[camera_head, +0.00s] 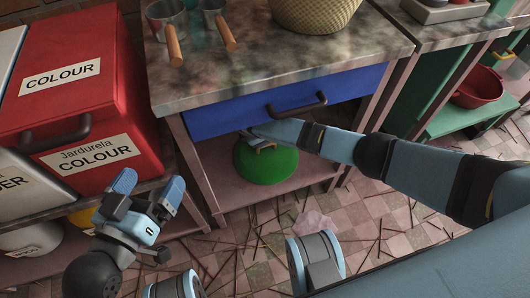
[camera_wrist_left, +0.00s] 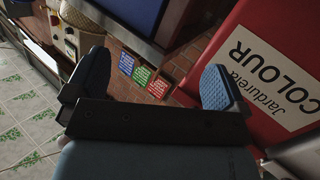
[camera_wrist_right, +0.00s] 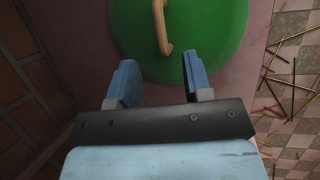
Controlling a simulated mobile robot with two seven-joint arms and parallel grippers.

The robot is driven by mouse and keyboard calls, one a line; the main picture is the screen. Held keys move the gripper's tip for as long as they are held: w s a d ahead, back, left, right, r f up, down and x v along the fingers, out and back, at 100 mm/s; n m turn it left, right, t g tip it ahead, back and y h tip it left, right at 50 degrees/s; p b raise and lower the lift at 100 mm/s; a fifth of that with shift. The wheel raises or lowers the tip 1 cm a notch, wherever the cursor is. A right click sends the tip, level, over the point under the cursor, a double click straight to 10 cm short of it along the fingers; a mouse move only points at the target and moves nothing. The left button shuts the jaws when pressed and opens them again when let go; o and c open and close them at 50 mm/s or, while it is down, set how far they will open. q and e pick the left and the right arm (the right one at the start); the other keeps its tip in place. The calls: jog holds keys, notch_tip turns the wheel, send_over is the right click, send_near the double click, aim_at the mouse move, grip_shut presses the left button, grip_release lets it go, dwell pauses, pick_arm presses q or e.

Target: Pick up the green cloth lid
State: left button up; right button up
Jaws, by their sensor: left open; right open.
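The green cloth lid (camera_head: 266,168) is round and lies on the low shelf under the blue drawer; it also shows in the right wrist view (camera_wrist_right: 215,40). Its tan handle (camera_wrist_right: 161,28) stands out on top. My right gripper (camera_head: 258,142) reaches in under the drawer over the lid. In the right wrist view my right gripper (camera_wrist_right: 158,68) is open, with the handle just ahead of and between its fingertips, not gripped. My left gripper (camera_head: 150,184) is open and empty beside the red box; it also shows in the left wrist view (camera_wrist_left: 155,68).
The table (camera_head: 330,60) with a blue drawer (camera_head: 235,115) and dark drawer handle (camera_head: 297,105) is above my right forearm. A red COLOUR box (camera_head: 70,85) stands at left. Pink table legs (camera_head: 198,172) flank the shelf. Thin sticks litter the tiled floor (camera_head: 385,215).

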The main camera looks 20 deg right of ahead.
jog(key=b, duration=0.2)
send_over(266, 150)
jog(key=s+a, duration=0.1)
jog(key=s, duration=0.1)
jog(key=f, duration=0.4)
jog(key=shift+w+a+f, duration=0.15)
jog(key=shift+a+f, duration=0.05)
jog(key=shift+f, duration=0.05)
jog(key=shift+w+d+f, duration=0.1)
jog(key=shift+d+f, duration=0.05)
jog(key=shift+f, duration=0.1)
jog(key=b+x, duration=0.3)
jog(key=x, duration=0.1)
jog(key=shift+w+f, duration=0.1)
jog(key=shift+f, duration=0.3)
jog(key=shift+d+f+b, duration=0.2)
jog(key=shift+f+b, duration=0.05)
jog(key=shift+b, duration=0.15)
jog(key=shift+w+r, duration=0.1)
pick_arm(q)
jog(key=w+m, duration=0.1)
jog(key=w+a+m+t, duration=0.1)
jog(key=w+a+m+t+h, duration=0.1)
jog(key=m, duration=0.1)
jog(key=shift+r, duration=0.3)
pick_arm(e)
grip_shut()
